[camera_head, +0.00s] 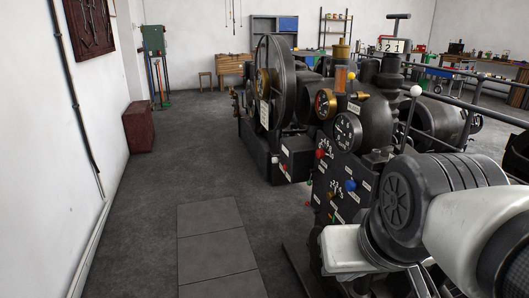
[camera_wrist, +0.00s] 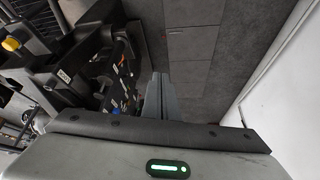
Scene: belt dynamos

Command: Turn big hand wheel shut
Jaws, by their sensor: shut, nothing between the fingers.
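A large dark upright wheel (camera_head: 274,82) stands on the left end of the machine in the head view, beyond the labelled panels. It is the biggest wheel I see, but I cannot tell for sure that it is the hand wheel. My gripper (camera_wrist: 158,78) shows in the wrist view with its grey fingers together and nothing between them. It points over the floor beside the machine, apart from the large wheel. My arm covers the lower right of the head view, and the fingers cannot be made out there.
The machine carries round gauges (camera_head: 347,131), a blue knob (camera_head: 350,185) and a white-ball lever (camera_head: 415,91). Its black side is close left of the fingers in the wrist view. A dark red box (camera_head: 139,126) stands by the left wall. The floor between is clear, with flat plates (camera_head: 212,240).

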